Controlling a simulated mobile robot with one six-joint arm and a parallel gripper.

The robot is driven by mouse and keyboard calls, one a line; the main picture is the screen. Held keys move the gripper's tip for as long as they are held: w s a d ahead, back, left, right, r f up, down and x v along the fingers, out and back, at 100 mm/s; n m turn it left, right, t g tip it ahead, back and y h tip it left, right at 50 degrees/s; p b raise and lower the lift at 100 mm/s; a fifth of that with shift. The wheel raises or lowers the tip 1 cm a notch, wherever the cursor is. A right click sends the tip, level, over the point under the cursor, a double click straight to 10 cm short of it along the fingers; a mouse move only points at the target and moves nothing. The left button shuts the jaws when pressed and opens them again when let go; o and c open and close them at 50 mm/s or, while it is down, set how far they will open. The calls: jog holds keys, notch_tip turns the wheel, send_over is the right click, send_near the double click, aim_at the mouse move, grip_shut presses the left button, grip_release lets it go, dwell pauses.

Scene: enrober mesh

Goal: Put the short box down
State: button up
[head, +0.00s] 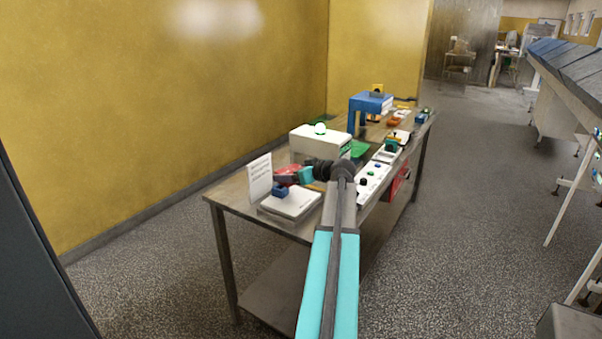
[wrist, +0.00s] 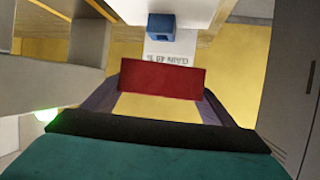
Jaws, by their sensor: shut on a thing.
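My gripper (head: 290,176) is over the near left end of the table and is shut on a short red box (head: 284,180). In the wrist view the red box (wrist: 162,78) spans the gap between the fingertips. A blue block (head: 279,191) sits on a low white device (head: 291,204) just below the gripper. The blue block also shows in the wrist view (wrist: 161,27), beyond the red box. The head view is too small to tell whether the red box touches the blue block.
A white sign (head: 260,178) stands close behind the white device. A pale box with a green-lit dome (head: 320,143) and a blue stand (head: 371,102) are farther back. A white control panel (head: 372,181) runs along the right of the table (head: 235,192), whose near left corner is bare.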

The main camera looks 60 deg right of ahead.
jog(key=w+a+n+y, duration=0.1)
jog(key=w+a, duration=1)
jog(key=a, duration=0.3)
jog(key=w+a+y, duration=0.1)
jog(key=w+a, duration=1)
jog(key=a, duration=0.3)
jog(key=w+a+r, duration=0.1)
jog(key=w+a, duration=0.1)
jog(key=a, duration=0.8)
jog(key=w+a+r+n+y, duration=0.1)
jog(key=w+a+r, duration=0.1)
jog(key=a, duration=0.9)
jog(key=w+a+r+n, duration=0.1)
jog(key=w+a, duration=0.1)
jog(key=a, duration=0.9)
jog(key=shift+w+a+r+y, duration=0.2)
jog(key=shift+w+y, duration=0.1)
